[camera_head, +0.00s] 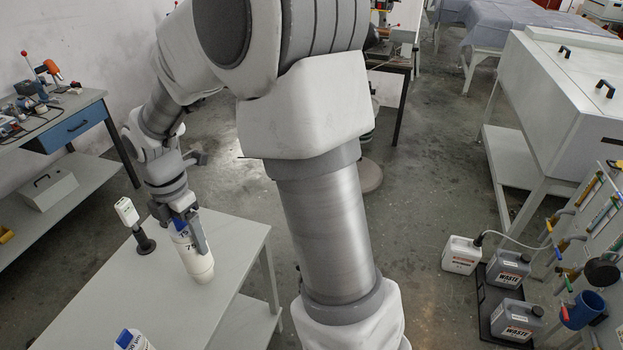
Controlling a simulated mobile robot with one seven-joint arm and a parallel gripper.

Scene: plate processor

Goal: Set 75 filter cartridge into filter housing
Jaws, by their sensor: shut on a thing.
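My gripper (184,226) is at the lower left, above the grey table. It is shut on a white cylindrical cartridge (200,264) with a blue patch and a printed 75 near its top. The cartridge looks nearly upright, and its lower end is over or on the table; I cannot tell if it touches. A gripper finger covers part of its upper side. A blue open cup-like part (583,311) sits on the panel at the right edge. It may be the filter housing, but I cannot tell for sure.
A white device on a black stand (127,213) is beside the gripper on the table (222,292). Another white-and-blue container (131,340) shows at the bottom edge. Waste jugs (508,269) stand on a black floor tray at right. Open floor lies between.

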